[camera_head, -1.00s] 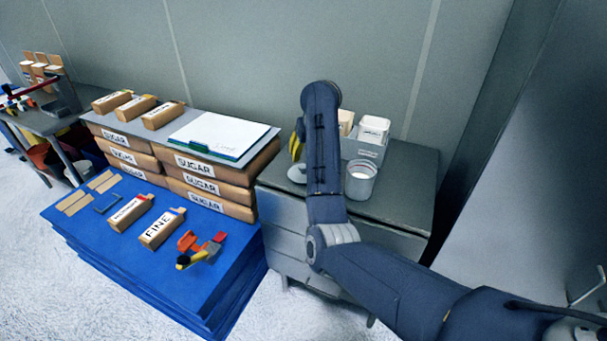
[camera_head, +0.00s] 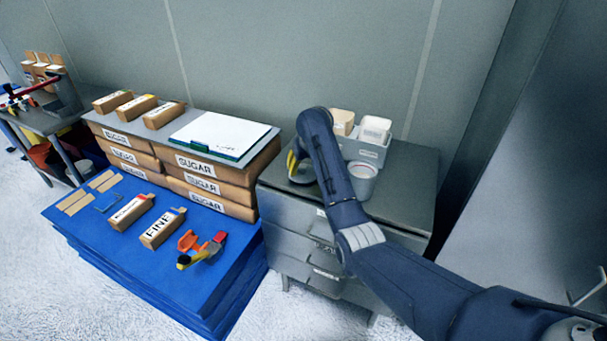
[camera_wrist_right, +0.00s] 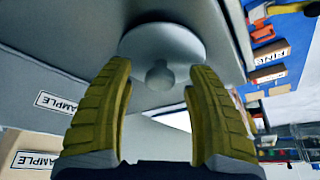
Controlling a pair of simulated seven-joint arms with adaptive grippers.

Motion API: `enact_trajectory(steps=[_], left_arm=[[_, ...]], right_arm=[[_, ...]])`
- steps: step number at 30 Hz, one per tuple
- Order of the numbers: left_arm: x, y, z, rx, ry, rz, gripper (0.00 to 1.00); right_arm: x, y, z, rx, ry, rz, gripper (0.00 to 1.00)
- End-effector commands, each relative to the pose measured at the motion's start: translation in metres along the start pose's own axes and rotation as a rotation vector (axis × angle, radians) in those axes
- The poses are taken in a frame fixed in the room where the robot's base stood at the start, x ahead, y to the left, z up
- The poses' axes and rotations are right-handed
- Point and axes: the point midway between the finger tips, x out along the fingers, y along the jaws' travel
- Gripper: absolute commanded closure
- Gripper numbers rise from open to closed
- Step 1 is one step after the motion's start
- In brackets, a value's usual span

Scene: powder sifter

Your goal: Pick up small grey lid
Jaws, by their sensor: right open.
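The small grey lid (camera_wrist_right: 160,38) is a round disc with a ball-shaped knob (camera_wrist_right: 160,76), seen in the right wrist view. My right gripper (camera_wrist_right: 158,72) is open, its two yellow ribbed fingers on either side of the knob with gaps visible. In the head view my right gripper (camera_head: 294,162) is low over the left part of the grey cabinet top, and it and the arm hide most of the lid. A grey cup (camera_head: 363,184) stands to the right of my forearm. My left gripper is not in view.
A grey tray (camera_head: 366,152) with two pale containers stands behind the cup. The cabinet top (camera_head: 408,190) is clear at the right. Stacked sugar boxes (camera_head: 201,184) and a clipboard (camera_head: 221,133) are to the left. A blue platform (camera_head: 160,270) holds boxes and tools.

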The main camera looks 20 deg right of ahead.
Motion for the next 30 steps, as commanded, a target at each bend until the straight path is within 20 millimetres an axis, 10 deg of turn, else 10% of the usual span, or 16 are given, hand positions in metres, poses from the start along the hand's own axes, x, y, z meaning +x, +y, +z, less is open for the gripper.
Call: enact_trajectory(steps=[12, 26, 30], left_arm=[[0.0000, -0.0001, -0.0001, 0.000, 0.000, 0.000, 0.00], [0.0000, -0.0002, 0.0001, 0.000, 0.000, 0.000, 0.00], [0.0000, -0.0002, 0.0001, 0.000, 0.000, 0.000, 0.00]], right_arm=[[0.0060, 0.0000, 0.0001, 0.000, 0.000, 0.000, 0.46], [0.0058, -0.0001, 0.0000, 0.000, 0.000, 0.000, 0.99], [0.0058, -0.0001, 0.0000, 0.000, 0.000, 0.000, 1.00]])
